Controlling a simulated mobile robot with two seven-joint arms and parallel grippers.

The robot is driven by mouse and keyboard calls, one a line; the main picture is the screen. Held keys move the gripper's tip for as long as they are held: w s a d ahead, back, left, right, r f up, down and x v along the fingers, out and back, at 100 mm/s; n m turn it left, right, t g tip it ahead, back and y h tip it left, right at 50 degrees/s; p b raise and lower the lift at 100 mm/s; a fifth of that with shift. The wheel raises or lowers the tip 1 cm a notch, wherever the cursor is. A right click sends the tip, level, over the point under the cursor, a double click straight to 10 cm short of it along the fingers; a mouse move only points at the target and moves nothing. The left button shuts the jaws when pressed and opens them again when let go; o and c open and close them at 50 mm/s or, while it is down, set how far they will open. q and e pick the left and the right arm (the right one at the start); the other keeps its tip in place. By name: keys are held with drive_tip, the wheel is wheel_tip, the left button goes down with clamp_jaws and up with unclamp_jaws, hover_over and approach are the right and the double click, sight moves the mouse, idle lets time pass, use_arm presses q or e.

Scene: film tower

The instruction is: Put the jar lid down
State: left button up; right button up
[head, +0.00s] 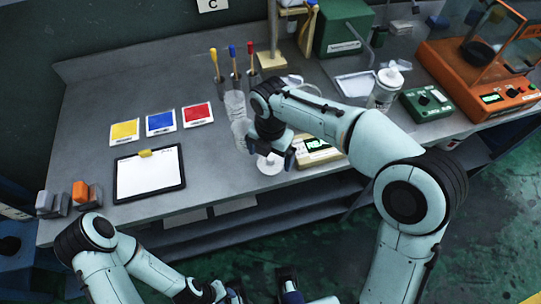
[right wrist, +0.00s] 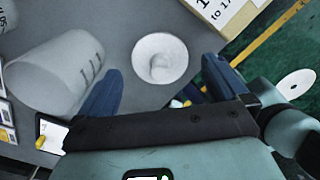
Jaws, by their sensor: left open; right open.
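The jar lid (head: 270,164), a white disc with a raised knob, lies on the grey bench near its front edge. In the right wrist view the lid (right wrist: 161,57) shows whole, with bare bench around it. My right gripper (head: 280,158) is open and empty beside the lid, partly covering it in the head view. In the right wrist view its two blue fingers (right wrist: 160,88) stand apart, with the lid beyond the gap. My left gripper (head: 264,293) is open and empty at the bottom of the head view, off the bench.
Clear beakers (head: 236,104) stand left of my right gripper; one beaker (right wrist: 62,72) is close by in the wrist view. A scale (head: 318,150) is right of the lid. A clipboard (head: 149,172) lies left. A white jar (head: 385,89) stands farther right.

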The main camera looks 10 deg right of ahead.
sight(271, 158)
wheel_tip(271, 158, up, 10)
drive_tip(key=p, duration=0.2)
drive_tip(key=shift+r, duration=0.25)
idle(0.3)
